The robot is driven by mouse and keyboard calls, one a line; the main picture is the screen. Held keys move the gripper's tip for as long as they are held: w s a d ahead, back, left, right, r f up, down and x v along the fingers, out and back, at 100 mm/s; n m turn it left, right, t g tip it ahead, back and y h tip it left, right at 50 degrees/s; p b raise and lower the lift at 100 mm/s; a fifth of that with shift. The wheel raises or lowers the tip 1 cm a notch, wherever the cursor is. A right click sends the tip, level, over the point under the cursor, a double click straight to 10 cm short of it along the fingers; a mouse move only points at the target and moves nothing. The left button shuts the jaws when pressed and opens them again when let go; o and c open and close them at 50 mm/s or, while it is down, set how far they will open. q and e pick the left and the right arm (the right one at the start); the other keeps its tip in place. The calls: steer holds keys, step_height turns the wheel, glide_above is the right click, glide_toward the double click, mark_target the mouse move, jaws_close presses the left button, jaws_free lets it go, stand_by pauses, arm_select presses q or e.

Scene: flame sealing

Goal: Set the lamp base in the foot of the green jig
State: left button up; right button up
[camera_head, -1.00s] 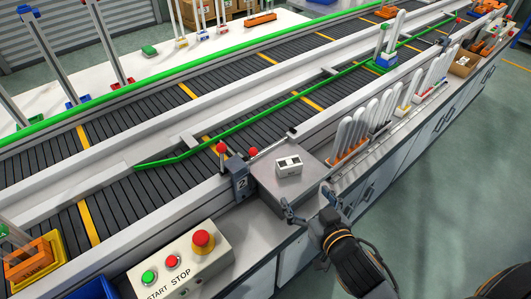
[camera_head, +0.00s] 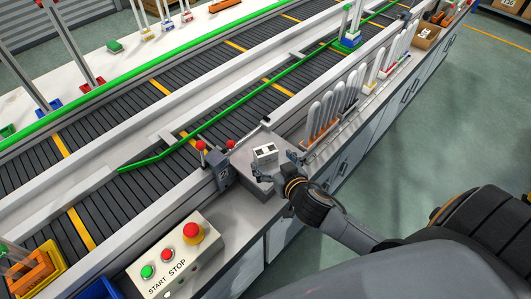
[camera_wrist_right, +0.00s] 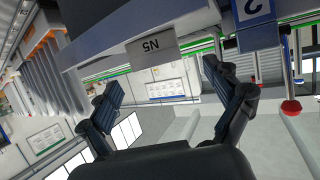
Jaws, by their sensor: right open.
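A small white block with two dark squares on top (camera_head: 265,153), which looks like the lamp base, sits on the grey platform (camera_head: 244,166) beside the conveyor. In the right wrist view a grey block marked N5 (camera_wrist_right: 152,45), apparently the same piece, shows between and beyond the fingers. My right gripper (camera_head: 276,165) is open at the near side of the block, one finger towards each side; it also shows in the right wrist view (camera_wrist_right: 163,78). I cannot tell whether it touches. A green and blue holder (camera_head: 346,43), possibly the green jig, stands on the conveyor. My left gripper is not in view.
A rack of upright white tubes (camera_head: 350,90) stands to the right of the platform. Red-knobbed posts (camera_head: 201,146) and a green guide rail (camera_head: 190,132) border it on the left. A START/STOP panel (camera_head: 175,250) is in front.

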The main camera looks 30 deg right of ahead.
mark_target(267, 153)
steer(key=p+x, duration=0.1)
steer(key=x, duration=0.3)
steer(key=shift+w+d, duration=0.2)
steer(key=shift+w, duration=0.15)
steer(key=shift+s, duration=0.1)
steer(key=c, duration=1.3)
steer(key=shift+c, duration=0.2)
steer(key=shift+r, duration=0.15)
